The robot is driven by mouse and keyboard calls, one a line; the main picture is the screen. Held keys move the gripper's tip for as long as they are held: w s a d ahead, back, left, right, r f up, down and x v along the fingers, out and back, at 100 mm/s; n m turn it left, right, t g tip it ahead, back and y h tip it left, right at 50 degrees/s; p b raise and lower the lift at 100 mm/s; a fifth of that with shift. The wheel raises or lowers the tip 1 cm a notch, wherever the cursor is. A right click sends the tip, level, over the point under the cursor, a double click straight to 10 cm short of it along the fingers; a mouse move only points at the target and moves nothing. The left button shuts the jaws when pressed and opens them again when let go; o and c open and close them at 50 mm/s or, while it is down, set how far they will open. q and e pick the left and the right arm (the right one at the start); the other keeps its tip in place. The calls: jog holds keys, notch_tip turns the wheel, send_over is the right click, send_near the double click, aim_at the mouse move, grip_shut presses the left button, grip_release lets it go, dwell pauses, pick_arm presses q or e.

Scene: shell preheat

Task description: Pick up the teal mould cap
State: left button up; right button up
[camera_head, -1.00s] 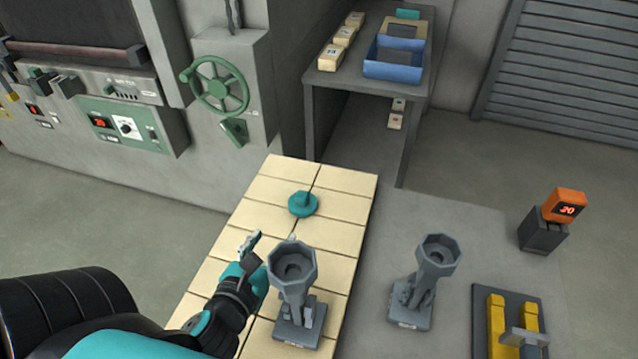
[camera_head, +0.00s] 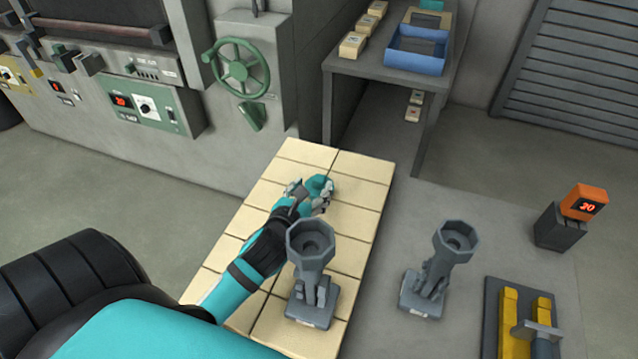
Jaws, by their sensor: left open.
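The teal mould cap (camera_head: 321,184) sits on the cream tiled bench top (camera_head: 358,226), near its far end. My left gripper (camera_head: 318,198) is at the cap, with its fingers on the near and left side of it. The fingers are open. They hide the lower part of the cap and its stem, and I cannot tell whether they touch it. My right gripper is not in view.
A grey mould stand (camera_head: 312,268) stands on the tiles close to the right of my left forearm. A second grey stand (camera_head: 438,268) is on the grey surface further right. An orange display (camera_head: 584,203) and a yellow fixture (camera_head: 507,325) are at the right.

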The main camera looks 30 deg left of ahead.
aim_at(318, 180)
pick_arm(q)
jog(key=x, duration=0.3)
jog(key=shift+w+p, duration=0.3)
jog(key=shift+w, duration=0.05)
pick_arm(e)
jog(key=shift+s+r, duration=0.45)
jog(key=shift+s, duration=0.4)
pick_arm(q)
jog(key=shift+s, duration=0.1)
grip_shut()
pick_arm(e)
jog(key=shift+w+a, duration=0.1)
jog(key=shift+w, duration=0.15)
